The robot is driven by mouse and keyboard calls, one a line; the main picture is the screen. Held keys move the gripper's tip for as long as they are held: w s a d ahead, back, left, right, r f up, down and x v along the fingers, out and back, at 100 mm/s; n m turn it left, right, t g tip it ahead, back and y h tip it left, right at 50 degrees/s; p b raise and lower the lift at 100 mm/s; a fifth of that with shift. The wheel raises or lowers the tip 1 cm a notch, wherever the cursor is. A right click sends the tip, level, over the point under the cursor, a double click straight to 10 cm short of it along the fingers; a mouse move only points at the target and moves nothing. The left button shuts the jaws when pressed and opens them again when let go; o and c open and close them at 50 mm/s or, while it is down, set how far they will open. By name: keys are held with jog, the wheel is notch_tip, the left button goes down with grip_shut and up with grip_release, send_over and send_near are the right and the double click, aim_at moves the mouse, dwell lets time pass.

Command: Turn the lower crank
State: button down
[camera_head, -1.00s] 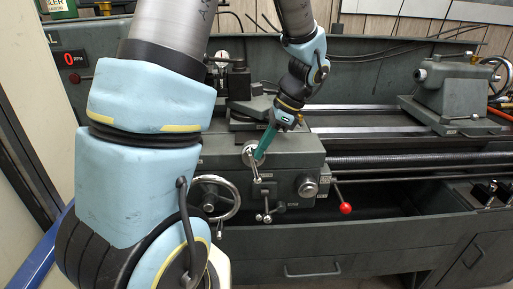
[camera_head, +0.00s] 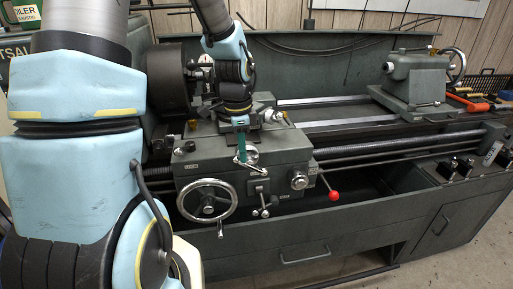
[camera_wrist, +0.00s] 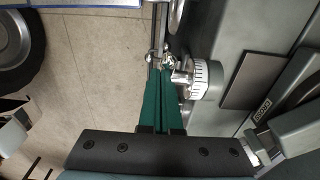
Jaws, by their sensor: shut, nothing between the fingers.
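A small metal crank (camera_head: 252,156) with a round dial sits on the upper front of the grey lathe carriage. In the wrist view its white graduated dial (camera_wrist: 206,79) and bright metal hub are right of my fingertips. My gripper (camera_head: 242,157) points down just in front of the crank, with its green fingers together and nothing between them. In the wrist view my gripper (camera_wrist: 164,72) has its tips beside the crank's metal arm; I cannot tell whether they touch it. A larger handwheel (camera_head: 207,181) is lower left on the carriage.
Small levers (camera_head: 263,200) hang below the crank. A tailstock (camera_head: 413,80) stands on the right bed. Open floor shows in front of the lathe.

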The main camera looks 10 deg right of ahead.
jog(key=shift+a+f+p, duration=0.45)
jog(key=shift+a+f, duration=1.1)
jog(key=shift+a, duration=0.2)
jog(key=shift+w+f, duration=0.1)
